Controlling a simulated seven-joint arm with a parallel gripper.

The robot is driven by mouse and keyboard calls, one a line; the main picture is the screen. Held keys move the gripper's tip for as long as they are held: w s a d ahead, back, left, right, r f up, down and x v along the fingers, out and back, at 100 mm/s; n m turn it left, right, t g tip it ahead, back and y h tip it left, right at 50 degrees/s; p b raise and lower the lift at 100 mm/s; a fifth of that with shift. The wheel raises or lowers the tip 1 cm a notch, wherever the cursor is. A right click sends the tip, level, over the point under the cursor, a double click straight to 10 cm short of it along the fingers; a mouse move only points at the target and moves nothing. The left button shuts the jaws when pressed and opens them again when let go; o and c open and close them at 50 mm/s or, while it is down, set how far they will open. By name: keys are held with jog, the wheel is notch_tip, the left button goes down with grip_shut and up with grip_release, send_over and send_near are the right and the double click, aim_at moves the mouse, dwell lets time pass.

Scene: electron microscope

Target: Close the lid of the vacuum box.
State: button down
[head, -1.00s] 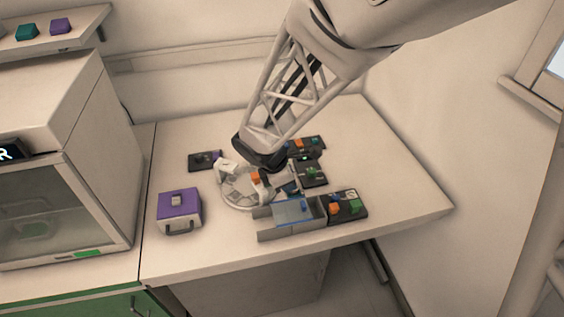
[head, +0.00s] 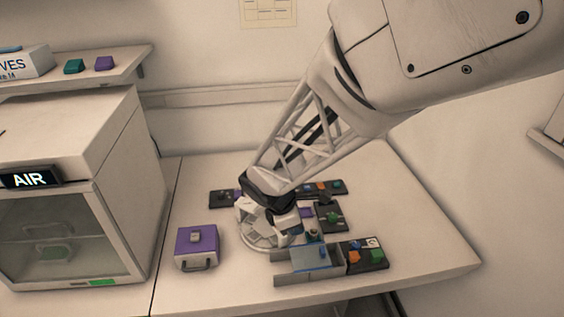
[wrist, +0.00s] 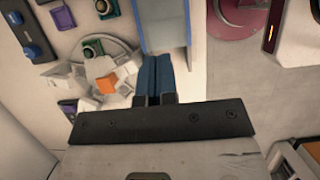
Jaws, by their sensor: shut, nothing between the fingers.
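No thing is labelled as the vacuum box. An open grey box with blue inner edges (head: 308,262) stands at the bench front and also shows at the top of the wrist view (wrist: 166,28). I cannot tell which of its panels is a lid. A purple-topped case with a handle (head: 197,243) stands to its left and looks closed. My gripper (wrist: 155,62) is shut and empty, its blue fingers together just below the grey box in the wrist picture. In the head view its fingertips are hidden among the white parts of the round device (head: 262,244).
Black control panels with coloured knobs (head: 364,256) lie right of and behind the round device. The bench's right side is clear.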

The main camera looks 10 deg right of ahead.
jog(key=shift+s+a, duration=0.15)
jog(key=shift+a, duration=1.05)
send_near(320, 256)
jog(key=a+f, duration=0.1)
jog(key=f, duration=0.1)
jog(key=a+f, duration=0.1)
jog(key=f, duration=0.1)
jog(key=shift+a+f, duration=0.25)
jog(key=shift+d+f, duration=0.2)
jog(key=shift+d, duration=1.8)
jog(key=shift+d, duration=0.15)
